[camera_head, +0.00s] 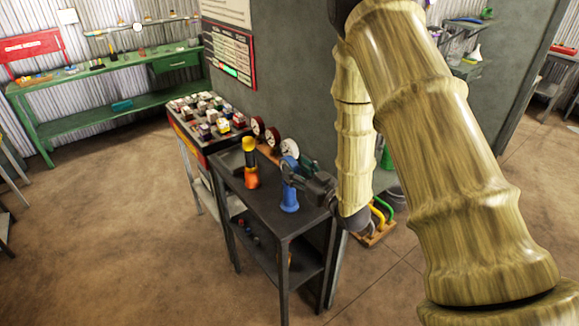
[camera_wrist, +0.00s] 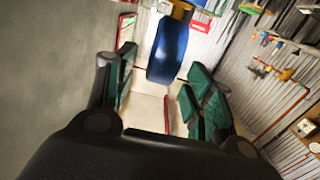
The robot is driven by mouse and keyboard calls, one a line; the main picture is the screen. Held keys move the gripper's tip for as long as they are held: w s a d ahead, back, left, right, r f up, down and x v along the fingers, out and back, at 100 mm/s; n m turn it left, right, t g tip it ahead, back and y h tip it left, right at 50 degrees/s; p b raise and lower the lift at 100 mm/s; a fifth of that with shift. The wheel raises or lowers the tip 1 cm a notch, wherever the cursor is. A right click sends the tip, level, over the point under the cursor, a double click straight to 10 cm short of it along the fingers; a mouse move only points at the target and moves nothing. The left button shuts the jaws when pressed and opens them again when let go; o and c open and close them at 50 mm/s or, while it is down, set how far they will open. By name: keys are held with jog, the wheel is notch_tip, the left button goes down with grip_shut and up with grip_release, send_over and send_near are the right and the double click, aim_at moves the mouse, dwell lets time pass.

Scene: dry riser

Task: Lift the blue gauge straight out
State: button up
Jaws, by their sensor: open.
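The blue gauge (camera_head: 288,165) stands above a blue base (camera_head: 289,201) on the dark metal table, in the head view. My gripper (camera_head: 297,177) reaches in from the right at gauge height and partly covers it. In the wrist view the blue gauge (camera_wrist: 168,50) appears edge-on, a rounded blue disc between the two green-padded fingers of my gripper (camera_wrist: 164,65). The fingers are apart, with a visible gap on each side of the disc. Whether the gauge is seated in the base is hidden by the fingers.
An orange stand with a yellow top (camera_head: 250,165) is left of the blue gauge. Two red-rimmed gauges (camera_head: 265,132) and a white-faced gauge (camera_head: 290,148) stand behind. A crate of small items (camera_head: 208,115) is further back. The dark table (camera_head: 262,208) is clear in front.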

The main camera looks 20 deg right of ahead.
aim_at(295, 165)
jog(key=p+x, duration=0.2)
jog(key=x, duration=0.1)
jog(key=shift+r, duration=0.35)
jog(key=shift+w+a+f, duration=0.1)
jog(key=shift+w+a, duration=0.1)
jog(key=shift+w, duration=0.45)
grip_shut()
